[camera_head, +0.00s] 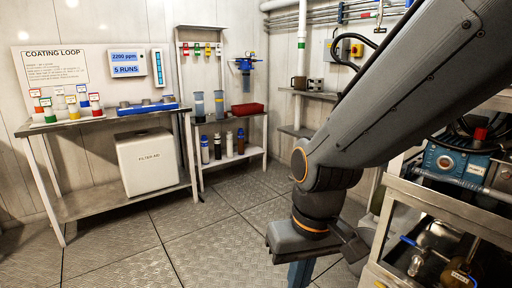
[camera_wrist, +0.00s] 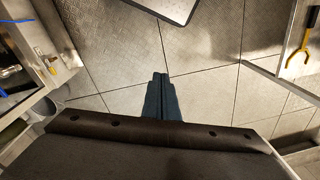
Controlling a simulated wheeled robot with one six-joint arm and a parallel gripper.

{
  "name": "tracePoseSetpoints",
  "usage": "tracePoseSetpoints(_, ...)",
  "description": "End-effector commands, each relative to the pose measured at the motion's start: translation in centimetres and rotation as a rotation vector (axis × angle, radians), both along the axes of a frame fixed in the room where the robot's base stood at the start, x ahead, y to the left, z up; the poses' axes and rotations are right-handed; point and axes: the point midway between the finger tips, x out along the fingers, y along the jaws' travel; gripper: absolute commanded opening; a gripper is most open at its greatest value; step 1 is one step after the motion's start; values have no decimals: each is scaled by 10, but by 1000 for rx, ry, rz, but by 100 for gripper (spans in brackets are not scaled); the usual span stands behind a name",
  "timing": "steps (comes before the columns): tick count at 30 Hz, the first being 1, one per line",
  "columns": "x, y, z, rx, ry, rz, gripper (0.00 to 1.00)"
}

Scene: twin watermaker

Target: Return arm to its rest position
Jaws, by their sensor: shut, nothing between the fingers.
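My arm reaches in from the upper right of the head view and bends down at an orange-ringed joint. My gripper (camera_head: 300,274) hangs at its end above the floor, left of the metal bench, and its lower end runs out of the picture. In the wrist view my gripper (camera_wrist: 161,80) shows as two dark blue fingers side by side, shut, with nothing between them. The tiled metal floor (camera_wrist: 205,65) lies below it.
A steel bench (camera_head: 440,205) with a blue pump (camera_head: 450,163) stands close on the right. A table (camera_head: 95,205) with a white box (camera_head: 153,162) stands at the left. A small shelf unit (camera_head: 255,152) with bottles is at the back. The middle floor (camera_head: 215,225) is clear.

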Motion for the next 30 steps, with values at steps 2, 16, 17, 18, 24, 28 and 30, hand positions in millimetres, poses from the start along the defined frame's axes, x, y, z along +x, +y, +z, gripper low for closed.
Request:
tracePoseSetpoints(2, -2, -13, 23, -10, 4, -32, 0)
tracePoseSetpoints(16, -13, -84, 106, -57, 26, -195, 0)
tracePoseSetpoints(17, -14, -88, 111, -60, 28, -203, 0)
tracePoseSetpoints(18, -16, -94, 116, -63, 30, -216, 0)
tracePoseSetpoints(24, -21, -114, 136, -73, 37, -260, 0)
tracePoseSetpoints(28, -23, -118, 140, -77, 40, -270, 0)
tracePoseSetpoints(30, -23, -119, 140, -77, 40, -272, 0)
